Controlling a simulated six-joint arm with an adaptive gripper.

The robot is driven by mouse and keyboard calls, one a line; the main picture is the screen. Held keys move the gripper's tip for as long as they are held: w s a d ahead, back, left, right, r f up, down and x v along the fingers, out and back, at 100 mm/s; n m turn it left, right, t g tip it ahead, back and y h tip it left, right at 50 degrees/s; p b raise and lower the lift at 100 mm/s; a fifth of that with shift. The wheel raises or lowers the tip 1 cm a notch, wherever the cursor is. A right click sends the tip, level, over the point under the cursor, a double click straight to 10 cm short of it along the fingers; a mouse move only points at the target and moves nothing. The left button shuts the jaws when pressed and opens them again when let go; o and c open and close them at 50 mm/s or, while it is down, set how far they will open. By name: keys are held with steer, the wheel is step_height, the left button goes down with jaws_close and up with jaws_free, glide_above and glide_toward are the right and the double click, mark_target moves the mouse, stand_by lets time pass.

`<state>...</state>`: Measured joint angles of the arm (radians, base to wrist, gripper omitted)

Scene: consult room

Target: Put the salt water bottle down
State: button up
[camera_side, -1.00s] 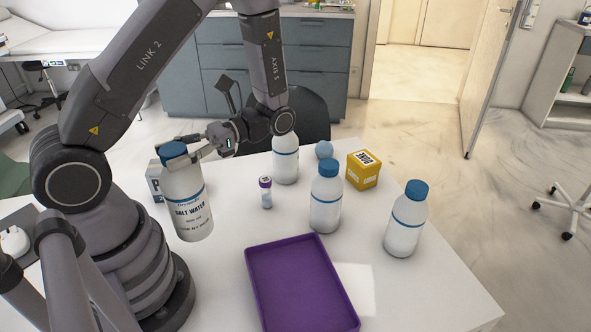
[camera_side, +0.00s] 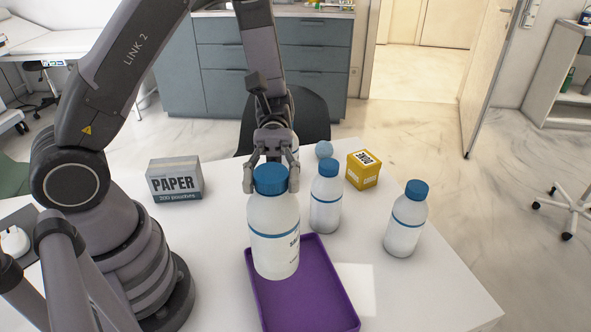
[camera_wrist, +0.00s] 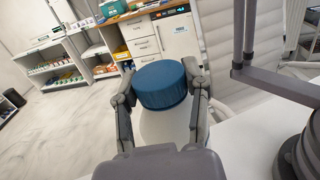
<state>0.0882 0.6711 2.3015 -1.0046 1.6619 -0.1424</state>
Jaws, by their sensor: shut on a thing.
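The salt water bottle (camera_side: 273,235) is white with a blue cap and a blue band. Its label is turned mostly away to the right in the side view. My gripper (camera_side: 271,178) is shut on it around the cap and neck, and the bottle hangs upright. In the side view it overlaps the back left part of the purple tray (camera_side: 330,290); its exact height above the tray is hard to tell. The wrist view shows the blue cap of the salt water bottle (camera_wrist: 160,84) between the two fingers.
Two white bottles with blue caps stand on the white table, one behind the tray (camera_side: 326,205) and one to the right (camera_side: 405,225). The table's right front is clear.

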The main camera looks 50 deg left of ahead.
mark_target(281, 272)
steer(key=shift+w+d+r, duration=0.1)
steer(key=shift+w+d, duration=0.1)
steer(key=shift+f, duration=0.25)
step_height(281, 272, down, 14)
steer(key=shift+f, duration=0.25)
stand_by(0.4)
steer(key=shift+f, duration=0.15)
steer(key=o, duration=1.2)
